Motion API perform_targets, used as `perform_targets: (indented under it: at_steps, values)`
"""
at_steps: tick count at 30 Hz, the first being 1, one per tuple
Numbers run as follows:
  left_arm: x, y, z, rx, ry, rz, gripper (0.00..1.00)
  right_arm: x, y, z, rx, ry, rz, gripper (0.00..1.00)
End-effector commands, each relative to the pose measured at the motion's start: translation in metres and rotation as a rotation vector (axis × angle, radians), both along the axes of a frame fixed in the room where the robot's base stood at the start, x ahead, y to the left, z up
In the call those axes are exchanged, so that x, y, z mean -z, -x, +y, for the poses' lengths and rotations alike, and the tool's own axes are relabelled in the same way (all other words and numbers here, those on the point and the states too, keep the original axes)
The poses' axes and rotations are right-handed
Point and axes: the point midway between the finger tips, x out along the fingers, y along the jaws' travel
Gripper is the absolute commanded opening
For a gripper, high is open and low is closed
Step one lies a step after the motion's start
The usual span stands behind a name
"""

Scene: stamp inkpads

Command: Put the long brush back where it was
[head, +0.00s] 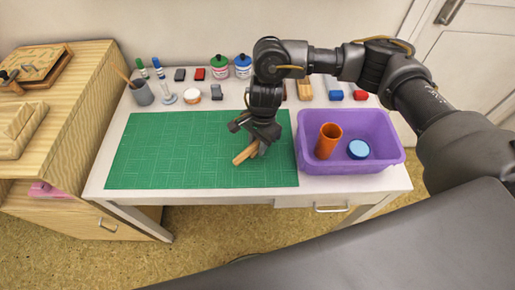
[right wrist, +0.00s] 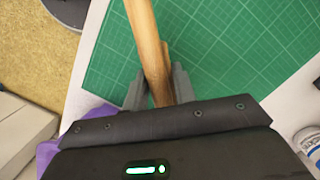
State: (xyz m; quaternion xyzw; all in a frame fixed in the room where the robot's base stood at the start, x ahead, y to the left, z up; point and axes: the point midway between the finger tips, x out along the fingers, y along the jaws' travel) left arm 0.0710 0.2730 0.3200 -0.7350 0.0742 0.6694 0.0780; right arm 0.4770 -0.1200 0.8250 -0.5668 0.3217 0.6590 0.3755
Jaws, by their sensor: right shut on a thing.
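A long pale wooden piece (head: 243,155), which I take to be the long brush, is low over the right part of the green mat (head: 160,155). My right gripper (head: 260,145) is shut on it, pointing down. In the right wrist view the wooden handle (right wrist: 148,40) runs up between the two fingers (right wrist: 158,90), with a shorter wooden part beside it. Whether its lower end touches the mat I cannot tell. Its bristles do not show clearly. My left gripper is not in view.
A purple bin (head: 383,162) right of the mat holds an orange cup (head: 328,141) and a blue round lid (head: 358,149). A grey cup (head: 142,94) with a thin stick stands at the back left. Bottles, pads and blocks line the back edge. The mat's left is clear.

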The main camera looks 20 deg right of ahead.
Motion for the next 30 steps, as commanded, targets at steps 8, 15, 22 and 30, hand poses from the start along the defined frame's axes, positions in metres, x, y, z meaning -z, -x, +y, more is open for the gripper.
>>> perform_targets:
  at_steps: [8, 15, 22, 30]
  values:
    - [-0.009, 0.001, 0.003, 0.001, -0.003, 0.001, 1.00, 0.032, -0.003, -0.001, 0.003, 0.001, 0.006, 0.00]
    - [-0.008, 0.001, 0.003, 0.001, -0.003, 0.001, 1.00, 0.036, -0.004, -0.001, 0.001, 0.001, 0.000, 0.00]
    - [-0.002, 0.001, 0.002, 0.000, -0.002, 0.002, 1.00, 0.040, -0.004, -0.001, 0.001, 0.001, 0.002, 0.00]
    - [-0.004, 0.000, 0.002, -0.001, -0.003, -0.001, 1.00, 0.039, -0.004, -0.002, 0.002, 0.001, 0.002, 0.48]
